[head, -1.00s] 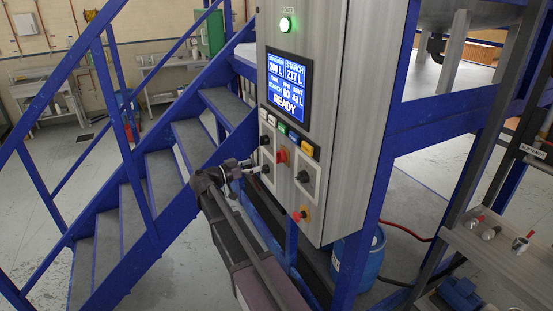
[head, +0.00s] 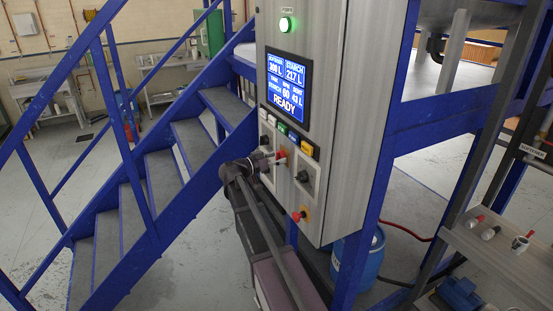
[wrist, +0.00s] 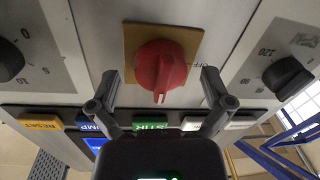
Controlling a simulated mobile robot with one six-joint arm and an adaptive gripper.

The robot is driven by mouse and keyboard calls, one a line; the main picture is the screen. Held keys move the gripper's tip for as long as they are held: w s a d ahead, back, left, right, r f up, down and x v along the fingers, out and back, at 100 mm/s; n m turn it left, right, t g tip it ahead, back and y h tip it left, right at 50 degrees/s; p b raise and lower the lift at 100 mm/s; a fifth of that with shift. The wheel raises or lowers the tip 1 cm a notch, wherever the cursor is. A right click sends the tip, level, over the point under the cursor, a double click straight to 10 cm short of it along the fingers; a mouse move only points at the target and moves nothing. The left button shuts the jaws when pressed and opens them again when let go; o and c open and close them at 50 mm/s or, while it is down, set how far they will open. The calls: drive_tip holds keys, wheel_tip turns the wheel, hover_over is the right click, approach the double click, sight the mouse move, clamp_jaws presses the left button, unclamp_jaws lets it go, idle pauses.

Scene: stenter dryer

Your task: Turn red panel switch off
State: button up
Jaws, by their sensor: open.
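The red panel switch (head: 281,155) is a rotary knob on a yellow-orange plate, on the front of the grey control cabinet. In the wrist view the red switch (wrist: 158,66) is upside-down in the picture, with its raised grip bar nearly in line with the picture's vertical. My gripper (head: 271,160) is just in front of it in the head view. In the wrist view my gripper (wrist: 160,82) is open, one finger on each side of the knob, with a gap to each. Whether the fingertips reach the panel I cannot tell.
Black dial knobs (wrist: 289,77) flank the switch. A row of coloured buttons (wrist: 150,126) and a lit READY screen (head: 288,86) are nearby. A red mushroom button (head: 298,215) sits lower on the cabinet. Blue stairs (head: 180,150) stand at the left.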

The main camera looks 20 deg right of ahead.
drive_tip(key=shift+c, duration=0.2)
drive_tip(key=c, duration=1.1)
drive_tip(key=shift+a, duration=0.2)
drive_tip(key=shift+d, duration=0.1)
